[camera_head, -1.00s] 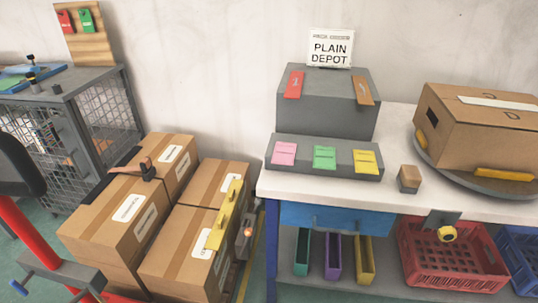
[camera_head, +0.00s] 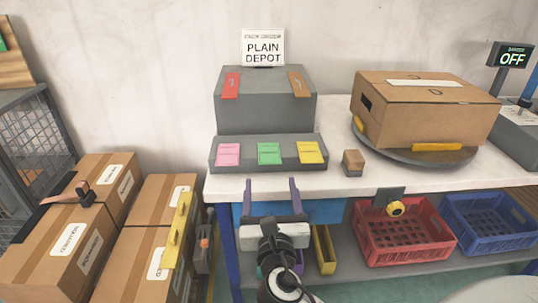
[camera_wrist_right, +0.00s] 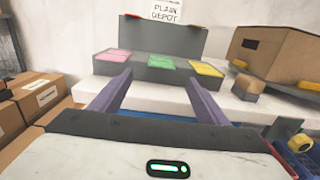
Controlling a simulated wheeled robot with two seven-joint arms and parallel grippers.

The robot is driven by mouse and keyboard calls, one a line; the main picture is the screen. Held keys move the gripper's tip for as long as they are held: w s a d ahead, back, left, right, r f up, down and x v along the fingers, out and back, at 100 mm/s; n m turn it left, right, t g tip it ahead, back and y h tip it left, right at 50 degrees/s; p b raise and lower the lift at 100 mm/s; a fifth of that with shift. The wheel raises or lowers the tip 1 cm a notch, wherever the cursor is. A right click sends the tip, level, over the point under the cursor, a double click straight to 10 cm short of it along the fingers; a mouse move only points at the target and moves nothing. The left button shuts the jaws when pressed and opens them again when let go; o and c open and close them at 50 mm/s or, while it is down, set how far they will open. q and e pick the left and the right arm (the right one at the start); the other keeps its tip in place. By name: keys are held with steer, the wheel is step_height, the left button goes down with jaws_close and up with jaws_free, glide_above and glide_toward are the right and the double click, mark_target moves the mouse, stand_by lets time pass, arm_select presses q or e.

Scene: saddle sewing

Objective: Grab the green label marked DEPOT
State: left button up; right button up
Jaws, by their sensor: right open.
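The green label (camera_head: 269,153) lies on the sloped front of a low grey holder (camera_head: 227,168), between a pink label (camera_head: 228,154) and a yellow label (camera_head: 311,152). Its print is too small to read. My right gripper (camera_head: 272,184) is open and empty, with its two purple fingers pointing at the holder from in front of the table edge. In the right wrist view the green label (camera_wrist_right: 161,62) shows ahead between the fingers, apart from them. My left gripper is not in view.
A white sign (camera_head: 263,48) reading PLAIN DEPOT stands behind a grey box (camera_head: 265,112). A small brown block (camera_head: 353,162) and a cardboard box (camera_head: 425,110) on a turntable (camera_head: 400,156) are at right. Red (camera_head: 405,235) and blue (camera_head: 490,225) crates sit below. Cartons (camera_head: 140,265) stand at left.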

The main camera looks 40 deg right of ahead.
glide_toward(269, 153)
steer(key=x, duration=0.4)
steer(key=shift+w+d+f, duration=0.1)
steer(key=shift+w+d, duration=0.1)
steer(key=shift+w, duration=0.05)
steer(key=c, duration=1.1)
